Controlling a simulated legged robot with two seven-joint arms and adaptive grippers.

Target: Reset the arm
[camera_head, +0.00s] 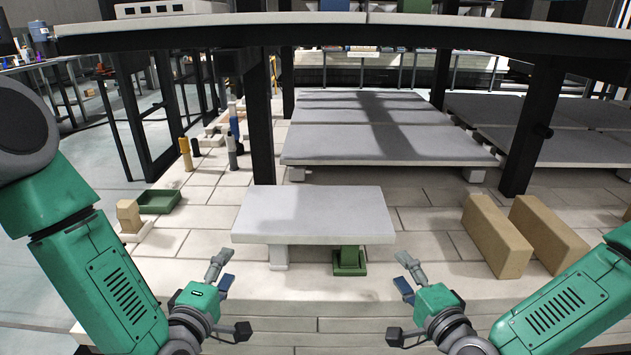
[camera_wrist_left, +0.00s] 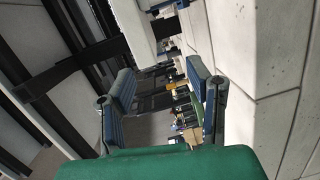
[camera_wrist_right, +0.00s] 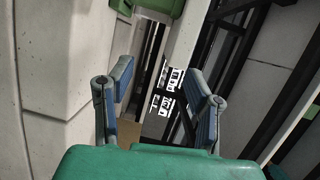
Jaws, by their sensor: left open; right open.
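My left gripper (camera_head: 221,275) is in the head view at lower centre left, in front of the kiln car's pale brick edge. It is open and empty; its two blue-padded fingers (camera_wrist_left: 162,95) stand apart in the left wrist view. My right gripper (camera_head: 405,277) is at lower centre right, near the same edge. It is also open, with nothing between its fingers (camera_wrist_right: 160,95) in the right wrist view. Both grippers are apart from the grey slab (camera_head: 315,213), which rests on a pale post (camera_head: 278,257) and a green support (camera_head: 349,260) between them.
Two tan blocks (camera_head: 497,236) (camera_head: 548,232) stand at right. A green tray (camera_head: 159,201) and a small tan block (camera_head: 129,215) are at left. Yellow and grey posts (camera_head: 186,154) stand behind. Large grey slabs (camera_head: 384,144) fill the back, with black uprights (camera_head: 259,130) and an overhead slab edge (camera_head: 300,38).

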